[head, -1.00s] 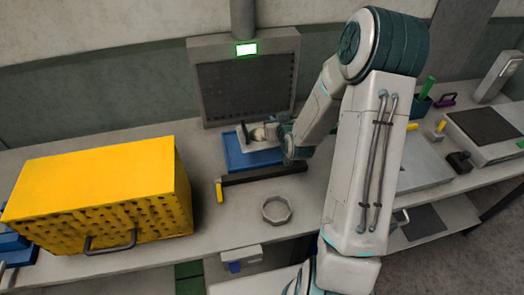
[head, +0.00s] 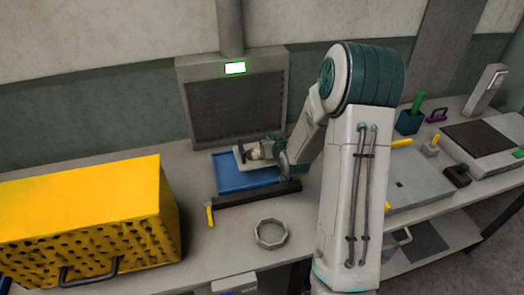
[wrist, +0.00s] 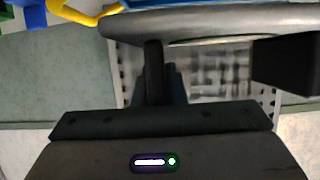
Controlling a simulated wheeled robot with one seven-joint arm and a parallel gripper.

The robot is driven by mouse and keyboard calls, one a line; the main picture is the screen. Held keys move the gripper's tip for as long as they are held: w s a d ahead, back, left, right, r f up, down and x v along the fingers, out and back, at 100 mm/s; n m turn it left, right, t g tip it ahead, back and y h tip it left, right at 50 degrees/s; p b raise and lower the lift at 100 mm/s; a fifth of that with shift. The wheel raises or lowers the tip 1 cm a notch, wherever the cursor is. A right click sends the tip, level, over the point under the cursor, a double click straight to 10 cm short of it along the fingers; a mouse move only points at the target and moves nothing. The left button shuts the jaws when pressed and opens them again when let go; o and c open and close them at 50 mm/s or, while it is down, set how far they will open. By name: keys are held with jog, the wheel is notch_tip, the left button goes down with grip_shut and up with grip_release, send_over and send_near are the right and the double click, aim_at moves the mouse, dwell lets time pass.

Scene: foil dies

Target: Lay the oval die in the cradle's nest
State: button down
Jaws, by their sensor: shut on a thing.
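My gripper (head: 258,151) is above the blue tray (head: 226,186) in front of the grey panel, at the end of my bent arm. It is shut on a smooth, grey, metallic piece with a rounded edge, which looks like the oval die (wrist: 205,24). The die spans the top of the wrist view, by the dark fingers. Its full outline is cut off there, and in the head view it is too small to make out. I cannot tell for certain which thing is the cradle, and no nest shows clearly.
A dark bar (head: 255,194) with a yellow handle (head: 210,215) lies along the tray's front. An octagonal grey ring (head: 271,233) sits nearer on the bench. A yellow perforated crate (head: 85,205) fills the left. A grey plate (head: 420,185) lies right of my arm.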

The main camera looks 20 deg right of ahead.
aim_at(258, 150)
jog(key=w+a+f, duration=0.2)
jog(key=shift+a, duration=0.3)
jog(key=shift+f+p, duration=0.85)
jog(key=shift+f, duration=1.05)
jog(key=shift+f+b, duration=0.25)
jog(key=shift+b, duration=0.1)
jog(key=c, duration=1.5)
grip_release()
jog(key=shift+s, duration=0.1)
jog(key=shift+r, duration=0.1)
